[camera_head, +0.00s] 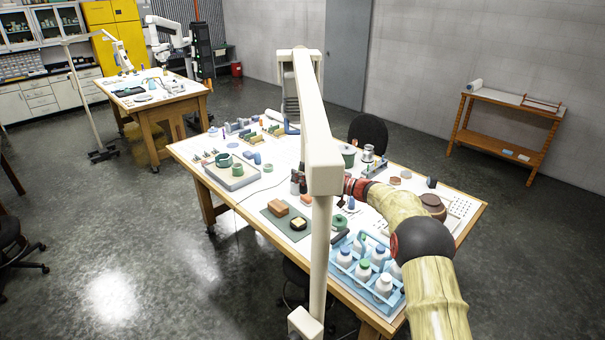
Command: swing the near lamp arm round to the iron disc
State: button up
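The near lamp is a cream post (319,255) in front of the table, with a thick cream arm (316,120) running from the post top away over the table. A grey ribbed part (290,100) shows beside the arm's far end. My gripper (342,200) is small and dark, just right of the post in the picture, below the lamp arm's near end. I cannot tell whether it touches the lamp or whether its fingers are open. A dark brown round disc-like thing (433,206) lies at the table's right; I cannot tell whether it is the iron disc.
The white-topped table (235,200) is crowded. A blue crate of white bottles (345,288) stands at its near edge. A green mat (275,227) holds blocks, and a grey board (220,178) holds green rings. Another lamp (85,100) stands by the far table.

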jog(key=v, duration=1.2)
dwell(0.3)
